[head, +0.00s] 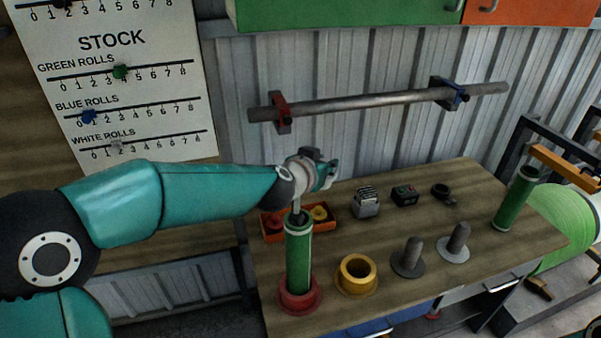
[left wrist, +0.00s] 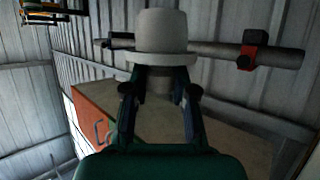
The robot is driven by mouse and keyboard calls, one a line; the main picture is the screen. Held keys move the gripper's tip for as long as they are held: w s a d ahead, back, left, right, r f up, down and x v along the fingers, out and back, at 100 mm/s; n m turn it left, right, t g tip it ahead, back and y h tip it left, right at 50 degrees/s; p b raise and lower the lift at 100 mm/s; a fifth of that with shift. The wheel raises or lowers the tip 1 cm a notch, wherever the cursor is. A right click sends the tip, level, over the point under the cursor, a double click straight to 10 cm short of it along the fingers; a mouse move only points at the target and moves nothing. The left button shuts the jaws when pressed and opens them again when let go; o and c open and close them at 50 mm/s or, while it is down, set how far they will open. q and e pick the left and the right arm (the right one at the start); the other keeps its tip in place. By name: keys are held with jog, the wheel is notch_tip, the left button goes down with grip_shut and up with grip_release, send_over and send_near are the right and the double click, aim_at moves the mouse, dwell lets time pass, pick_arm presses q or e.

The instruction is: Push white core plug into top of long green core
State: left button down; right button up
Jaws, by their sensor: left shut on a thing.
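A long green core (head: 298,258) stands upright in a red ring base (head: 300,299) at the bench's front left, its open top dark. My left gripper (head: 325,172) is above and slightly right of this top in the head view. In the left wrist view my left gripper (left wrist: 160,90) is shut on the white core plug (left wrist: 163,32), a pale cap with a wide flange and narrower stem. In the head view the plug cannot be made out clearly, and I cannot tell whether it touches the core. My right gripper is not in view.
Another green core (head: 515,200) stands at the bench's right. A yellow ring (head: 356,274) and two grey spindle stands (head: 410,258) are right of the long core. An orange tray (head: 273,237) lies behind it. A grey bar (head: 370,103) hangs on the wall.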

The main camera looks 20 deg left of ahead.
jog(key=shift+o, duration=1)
pick_arm(q)
jog(key=shift+s+a, duration=0.1)
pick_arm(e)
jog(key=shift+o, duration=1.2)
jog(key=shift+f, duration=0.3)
pick_arm(q)
jog(key=s+b, duration=0.1)
jog(key=s+a+h+b, duration=0.1)
jog(key=shift+s+a+r+m+b, duration=0.15)
jog(key=shift+s+r+m+b, duration=0.05)
jog(key=shift+m+b, duration=0.2)
pick_arm(e)
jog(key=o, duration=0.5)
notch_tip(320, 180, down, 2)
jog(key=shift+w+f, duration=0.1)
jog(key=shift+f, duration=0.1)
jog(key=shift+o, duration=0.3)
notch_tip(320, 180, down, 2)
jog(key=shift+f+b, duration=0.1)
jog(key=shift+b, duration=1.05)
pick_arm(q)
jog(key=shift+m+g+h, duration=0.4)
jog(key=shift+m+h, duration=0.3)
jog(key=v, duration=0.6)
jog(key=shift+s+f, duration=0.1)
jog(key=shift+f, duration=0.2)
